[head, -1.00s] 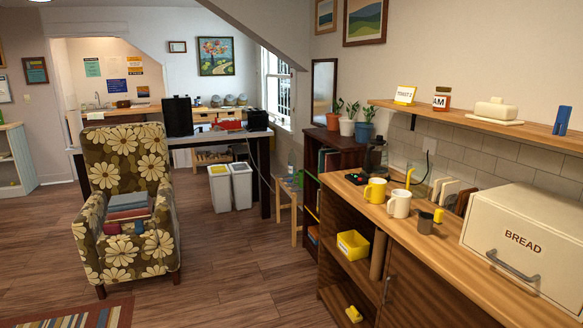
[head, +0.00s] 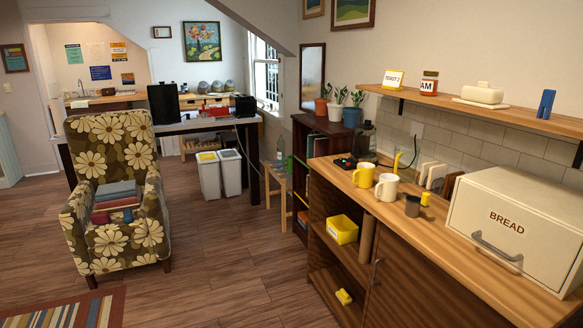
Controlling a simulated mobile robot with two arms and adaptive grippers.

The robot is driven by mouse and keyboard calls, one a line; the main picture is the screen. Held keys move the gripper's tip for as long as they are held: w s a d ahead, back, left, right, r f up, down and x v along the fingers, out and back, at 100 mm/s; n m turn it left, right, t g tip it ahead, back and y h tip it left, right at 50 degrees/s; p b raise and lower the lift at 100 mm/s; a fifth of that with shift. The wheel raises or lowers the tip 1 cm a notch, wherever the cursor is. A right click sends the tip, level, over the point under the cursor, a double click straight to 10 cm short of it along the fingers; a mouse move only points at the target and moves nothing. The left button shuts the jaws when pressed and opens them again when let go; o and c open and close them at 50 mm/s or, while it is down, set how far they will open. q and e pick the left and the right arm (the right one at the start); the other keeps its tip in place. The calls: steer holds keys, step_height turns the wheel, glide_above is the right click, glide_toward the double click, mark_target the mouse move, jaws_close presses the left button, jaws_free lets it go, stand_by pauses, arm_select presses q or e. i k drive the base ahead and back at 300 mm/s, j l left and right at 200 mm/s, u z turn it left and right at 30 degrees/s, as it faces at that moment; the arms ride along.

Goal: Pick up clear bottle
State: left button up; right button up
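A clear bottle (head: 281,150) stands upright on a small wooden stool (head: 277,172), between the desk and the dark bookshelf. It is small and far off in the head view, and the stool and bookshelf are close around it. Neither of my grippers shows in the head view, so I cannot see whether they are open or shut.
A wooden counter (head: 335,171) with mugs and a bread box (head: 520,228) runs along the right. A flowered armchair (head: 122,250) stands at the left. Two bins (head: 230,172) stand left of the stool. The wooden floor (head: 230,265) between armchair and counter is clear.

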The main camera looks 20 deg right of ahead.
mark_target(281, 143)
steer(key=i+z, duration=0.15)
steer(key=i, duration=4.15)
steer(key=i+z, duration=0.15)
steer(key=i, duration=0.4)
steer(key=i+j+z, duration=0.1)
steer(key=i, duration=0.45)
steer(key=i+j+z, duration=0.15)
steer(key=i, duration=0.45)
